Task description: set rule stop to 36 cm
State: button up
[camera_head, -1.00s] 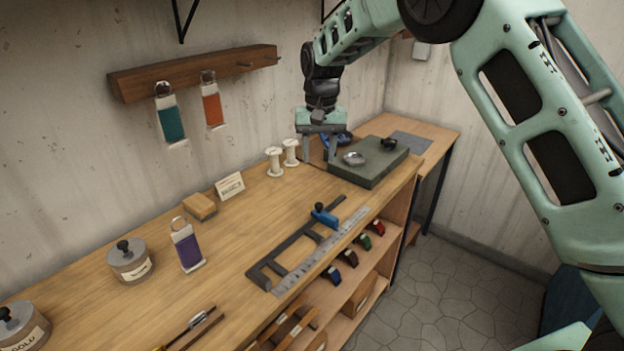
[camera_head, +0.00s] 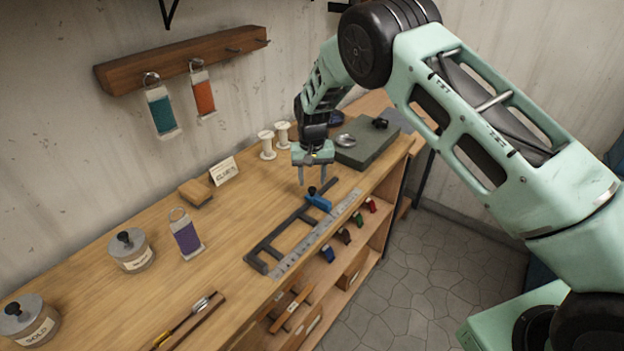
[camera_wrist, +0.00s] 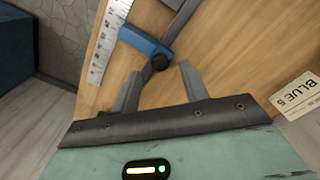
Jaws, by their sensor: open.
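The rule (camera_head: 318,236) lies along the front edge of the bench, beside a dark metal frame (camera_head: 268,243). A blue stop (camera_head: 319,202) with a black knob (camera_head: 312,190) sits across the frame's rail near its far end. My gripper (camera_head: 314,184) is open and empty, pointing down just above the stop. In the wrist view the blue stop (camera_wrist: 143,41) and its black knob (camera_wrist: 158,63) show between and beyond the fingers (camera_wrist: 158,84). The rule (camera_wrist: 108,42) shows there too, its numbers too small to read.
A green-grey slab (camera_head: 366,146) with a small metal dish stands behind at the right. White spools (camera_head: 267,145), a card (camera_head: 223,171) and a wooden block (camera_head: 195,193) stand toward the wall. A purple tag (camera_head: 186,236) and lidded tins (camera_head: 130,250) are at the left.

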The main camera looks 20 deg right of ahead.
aim_at(312, 188)
jog(key=shift+f+p, duration=0.3)
jog(key=shift+f, duration=1.2)
grip_shut()
